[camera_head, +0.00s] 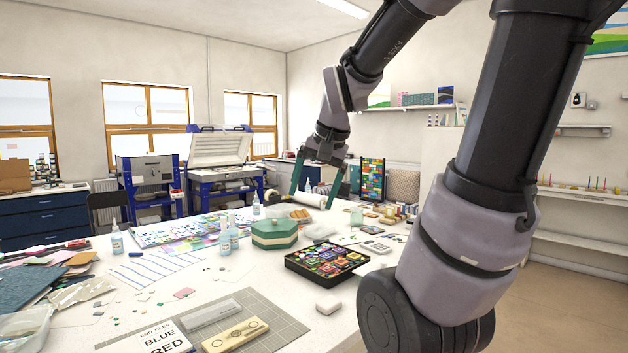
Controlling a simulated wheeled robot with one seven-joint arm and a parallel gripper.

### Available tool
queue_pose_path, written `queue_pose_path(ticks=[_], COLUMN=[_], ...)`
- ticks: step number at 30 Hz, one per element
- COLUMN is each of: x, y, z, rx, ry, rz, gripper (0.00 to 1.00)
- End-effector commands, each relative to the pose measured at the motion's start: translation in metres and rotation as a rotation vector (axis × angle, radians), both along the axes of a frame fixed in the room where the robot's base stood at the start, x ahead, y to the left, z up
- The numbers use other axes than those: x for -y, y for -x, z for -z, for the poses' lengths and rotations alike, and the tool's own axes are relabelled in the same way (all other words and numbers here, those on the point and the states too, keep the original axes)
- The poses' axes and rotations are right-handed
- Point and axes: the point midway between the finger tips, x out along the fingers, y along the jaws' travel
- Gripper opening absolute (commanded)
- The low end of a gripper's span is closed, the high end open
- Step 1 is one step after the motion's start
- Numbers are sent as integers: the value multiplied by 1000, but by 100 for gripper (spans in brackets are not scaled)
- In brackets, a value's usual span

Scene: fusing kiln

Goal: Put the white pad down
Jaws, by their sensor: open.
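A small off-white pad-like block (328,305) lies flat on the near part of the white table, right of the grey cutting mat. I cannot be sure that it is the white pad. My gripper (312,200) is over the far part of the table, its two teal fingers pointing down and spread wide. Nothing shows clamped between them. The gripper is well apart from the off-white block.
The white table (255,285) is crowded: a green box (274,233), a black tray of coloured pieces (326,262), bottles (117,240) and a cutting mat (270,322). Some bare table shows around the off-white block. My arm hides the right side.

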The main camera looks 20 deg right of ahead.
Motion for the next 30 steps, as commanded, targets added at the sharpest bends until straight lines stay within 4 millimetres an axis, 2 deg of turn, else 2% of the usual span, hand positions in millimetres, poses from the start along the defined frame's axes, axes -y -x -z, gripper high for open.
queue_pose_path(ticks=[1, 3, 6, 9, 14, 30], x=[-8, -15, -24, -29, -31, -31], y=[17, 36, 57, 70, 76, 76], z=[-13, -24, -34, -39, -41, -41], rx=[48, 99, 153, 188, 203, 203], ry=[8, 22, 36, 48, 54, 53], rz=[-47, -106, -172, -213, -235, -234], gripper=[91, 91, 91, 91, 91, 91])
